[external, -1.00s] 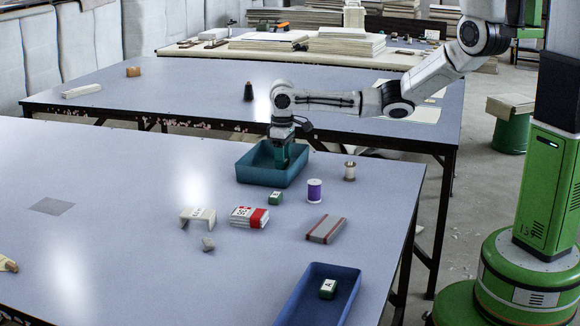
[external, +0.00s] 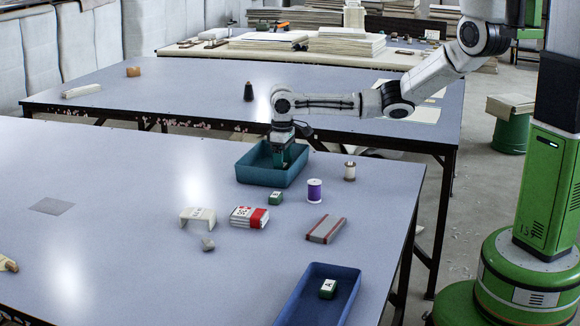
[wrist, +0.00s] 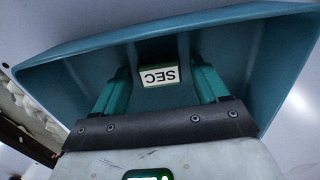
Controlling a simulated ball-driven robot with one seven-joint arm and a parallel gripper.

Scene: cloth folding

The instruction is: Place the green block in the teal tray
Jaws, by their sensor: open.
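The teal tray (external: 258,178) stands near the far edge of the front table. My gripper (external: 279,163) points down into it. In the wrist view, the tray (wrist: 50,72) surrounds my two green fingers (wrist: 158,88), which are apart. A dark block (wrist: 158,75) with a white "SEC" label lies on the tray floor between them; its sides look dark green. I cannot tell whether the fingers touch it. It is hidden in the external view. A small green block (external: 276,198) with a white top sits on the table in front of the tray. Another green block (external: 328,288) lies in the blue tray.
The blue tray (external: 300,304) is at the table's near right. A purple spool (external: 314,191), a pale spool (external: 349,171), a red-and-white pack (external: 250,217), a white piece (external: 198,215) and a striped block (external: 326,229) stand nearby. The table's left side is mostly clear.

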